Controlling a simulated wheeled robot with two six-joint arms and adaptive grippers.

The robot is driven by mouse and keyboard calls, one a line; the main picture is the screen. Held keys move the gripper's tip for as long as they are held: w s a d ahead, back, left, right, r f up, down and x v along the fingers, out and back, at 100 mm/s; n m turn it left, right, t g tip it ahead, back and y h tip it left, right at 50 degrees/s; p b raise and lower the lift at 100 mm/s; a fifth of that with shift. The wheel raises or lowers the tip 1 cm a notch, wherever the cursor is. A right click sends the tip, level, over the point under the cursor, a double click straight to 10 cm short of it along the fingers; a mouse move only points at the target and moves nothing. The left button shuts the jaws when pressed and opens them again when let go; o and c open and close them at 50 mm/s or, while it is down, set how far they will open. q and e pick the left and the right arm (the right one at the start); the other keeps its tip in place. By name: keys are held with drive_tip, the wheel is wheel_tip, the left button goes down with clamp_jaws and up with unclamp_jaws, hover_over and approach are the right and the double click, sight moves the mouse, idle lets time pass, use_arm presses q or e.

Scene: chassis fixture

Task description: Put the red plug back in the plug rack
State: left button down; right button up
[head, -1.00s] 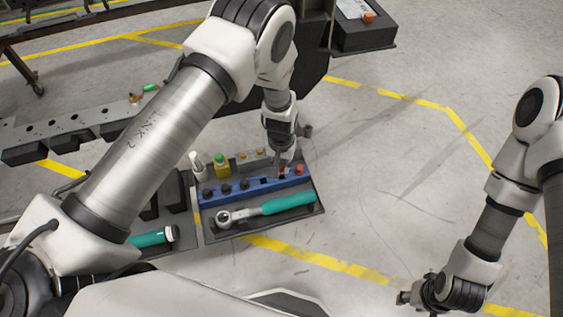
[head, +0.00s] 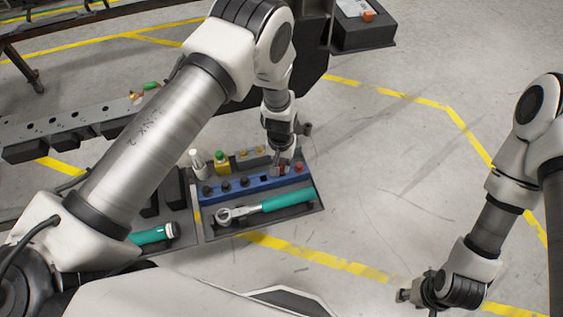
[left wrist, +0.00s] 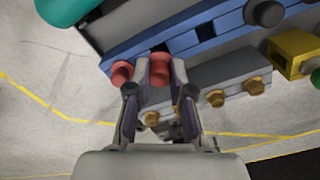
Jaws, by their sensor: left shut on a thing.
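The blue plug rack (head: 253,189) lies in a grey tray, with several black plugs along its left part. It also shows in the left wrist view (left wrist: 190,40), with two dark square openings. My left gripper (head: 284,166) points down at the rack's right part. In the left wrist view its fingers (left wrist: 160,85) are shut on a red plug (left wrist: 158,70), right beside one opening. I cannot tell whether that plug touches the rack. A second red plug (left wrist: 122,73) is at the rack's end; it also shows in the head view (head: 299,168). My right gripper (head: 408,296) is far off at the lower right, its fingers unclear.
A teal-handled ratchet (head: 270,204) lies in front of the rack. Behind the rack are brass-coloured bolts (left wrist: 215,98), a yellow block with a green top (head: 221,163) and a white bottle (head: 197,160). The floor right of the tray is clear.

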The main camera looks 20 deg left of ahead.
idle(0.3)
use_arm(q)
drive_tip(key=shift+f, duration=0.15)
drive_tip(key=shift+f+b, duration=0.5)
drive_tip(key=shift+f, duration=0.1)
drive_tip(key=shift+f+b, duration=0.4)
drive_tip(key=shift+f, duration=0.2)
idle(0.5)
drive_tip(key=c, duration=0.9)
unclamp_jaws()
drive_tip(key=shift+r, duration=0.1)
drive_tip(key=shift+c, duration=0.2)
drive_tip(key=shift+c, duration=0.5)
